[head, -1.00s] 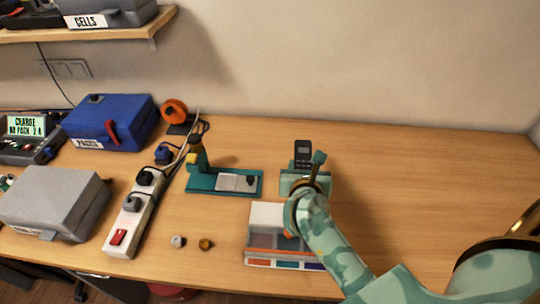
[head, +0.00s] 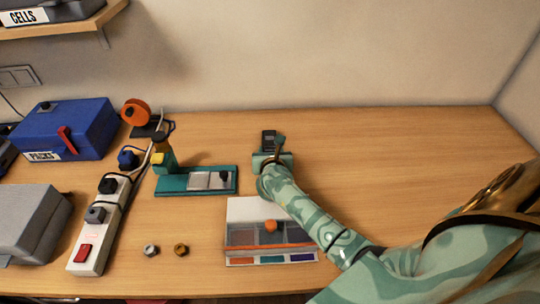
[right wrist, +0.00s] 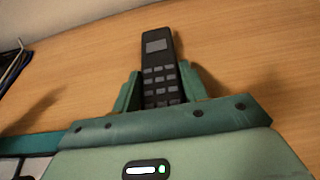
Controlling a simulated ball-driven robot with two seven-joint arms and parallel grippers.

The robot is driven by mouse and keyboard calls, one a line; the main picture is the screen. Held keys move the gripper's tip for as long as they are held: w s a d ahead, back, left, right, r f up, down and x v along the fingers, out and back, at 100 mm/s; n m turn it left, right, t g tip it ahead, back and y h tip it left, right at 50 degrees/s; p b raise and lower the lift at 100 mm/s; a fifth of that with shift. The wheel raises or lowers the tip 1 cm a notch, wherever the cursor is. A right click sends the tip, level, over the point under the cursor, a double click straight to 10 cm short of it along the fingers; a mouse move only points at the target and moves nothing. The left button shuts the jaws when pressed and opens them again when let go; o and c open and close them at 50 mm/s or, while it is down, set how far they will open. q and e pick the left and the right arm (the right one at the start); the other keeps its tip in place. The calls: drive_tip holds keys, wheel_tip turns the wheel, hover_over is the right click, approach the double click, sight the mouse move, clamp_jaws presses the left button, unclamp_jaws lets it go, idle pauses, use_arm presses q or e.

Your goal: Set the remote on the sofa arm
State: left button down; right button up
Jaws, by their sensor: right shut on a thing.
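The remote (head: 268,138) is black with grey keys and a small grey screen. My right gripper (head: 270,155) is shut on its lower part, and the remote sticks out beyond the fingers. In the right wrist view the remote (right wrist: 160,62) stands between the two green fingers of the right gripper (right wrist: 159,92), keys facing the camera. I cannot tell how high it is above the table. No sofa arm shows in either view. My left gripper is not in view.
A teal stand (head: 170,186) is left of the right gripper. A power strip (head: 90,245), blue case (head: 82,118) and grey case (head: 25,215) stand left. The wooden table (head: 420,150) is clear at right.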

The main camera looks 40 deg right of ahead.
drive_tip(key=shift+f, duration=0.25)
drive_tip(key=shift+f, duration=0.2)
drive_tip(key=o, duration=1)
drive_tip(key=shift+r, duration=0.1)
